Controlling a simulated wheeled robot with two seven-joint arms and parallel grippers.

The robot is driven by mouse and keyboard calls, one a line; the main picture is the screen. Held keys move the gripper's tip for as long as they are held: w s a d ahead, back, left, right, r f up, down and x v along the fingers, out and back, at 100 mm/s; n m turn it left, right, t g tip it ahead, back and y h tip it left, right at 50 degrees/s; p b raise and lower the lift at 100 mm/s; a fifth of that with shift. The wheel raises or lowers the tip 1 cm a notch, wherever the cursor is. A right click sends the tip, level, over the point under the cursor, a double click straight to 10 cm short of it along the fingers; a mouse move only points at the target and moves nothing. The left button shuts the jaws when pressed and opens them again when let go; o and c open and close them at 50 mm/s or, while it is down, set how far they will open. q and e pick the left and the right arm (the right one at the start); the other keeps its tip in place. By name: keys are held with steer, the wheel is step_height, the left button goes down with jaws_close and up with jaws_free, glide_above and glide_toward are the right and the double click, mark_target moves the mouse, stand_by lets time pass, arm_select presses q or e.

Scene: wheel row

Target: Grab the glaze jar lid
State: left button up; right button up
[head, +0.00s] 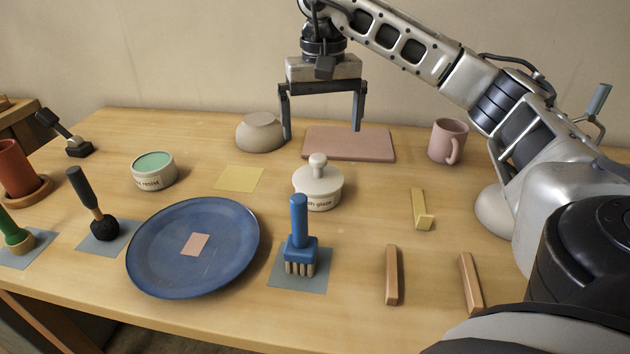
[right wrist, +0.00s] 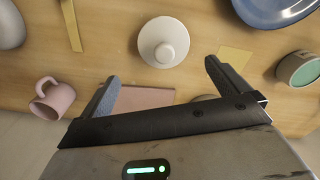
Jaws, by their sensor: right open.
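The glaze jar (head: 317,194) is a squat off-white pot with dark lettering on its front, standing mid-table. Its pale lid (head: 318,172) with a round knob sits on top. In the right wrist view the lid (right wrist: 164,42) shows from above, beyond the fingertips. My right gripper (head: 322,136) is open and empty, pointing down above the back of the table, behind the jar. Its fingers (right wrist: 160,78) are spread wide in the right wrist view and touch nothing that I can see. My left gripper is not in view.
A blue plate (head: 230,245) and a blue-handled brush (head: 299,240) stand in front of the jar. A bowl (head: 260,133), a pink slab (head: 349,144) and a pink mug (head: 447,141) are at the back. A wax resist tub (head: 154,172) is left. Wooden bars (head: 391,275) lie right.

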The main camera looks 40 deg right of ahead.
mark_target(318, 157)
steer(key=f, duration=0.9)
steer(key=shift+w+a+f, duration=0.2)
steer(key=shift+a+f, duration=0.1)
steer(key=shift+f, duration=0.05)
steer(key=c, duration=1)
